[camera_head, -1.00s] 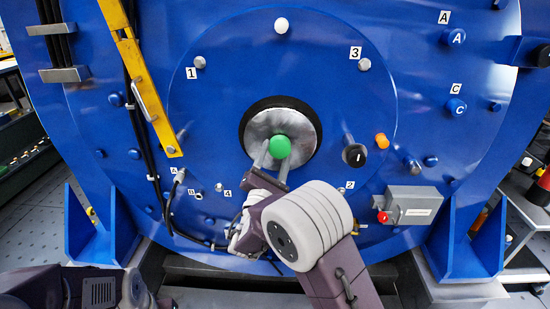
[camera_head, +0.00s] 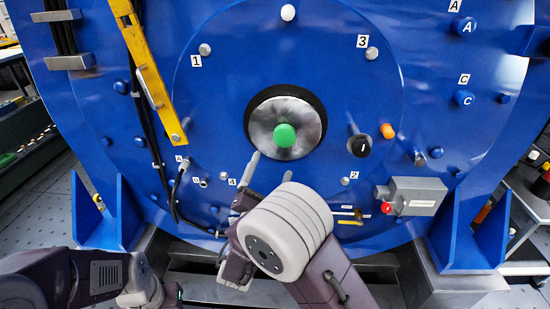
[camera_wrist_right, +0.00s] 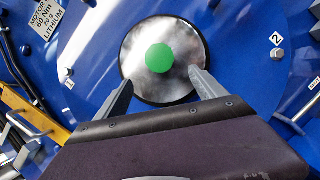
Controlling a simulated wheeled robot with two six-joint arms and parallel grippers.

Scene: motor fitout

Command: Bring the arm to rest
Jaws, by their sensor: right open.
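My right arm comes up from the bottom middle of the head view. Its right gripper (camera_head: 262,172) is open and empty, with both fingers just below the round metal hub (camera_head: 304,133) of the blue motor housing (camera_head: 350,95). The green knob (camera_head: 285,135) sits in the middle of that hub. In the right wrist view the open gripper (camera_wrist_right: 160,88) has its fingers spread either side of the green knob (camera_wrist_right: 160,58), with nothing between them. My left arm is folded low at the left of the head view; its gripper fingers cannot be made out.
A yellow bar (camera_head: 148,70) runs down the housing's left side beside black cables. A grey box (camera_head: 417,195) with a red button (camera_head: 388,208) sits at the lower right. A black knob (camera_head: 358,145) and an orange knob (camera_head: 388,131) stick out right of the hub.

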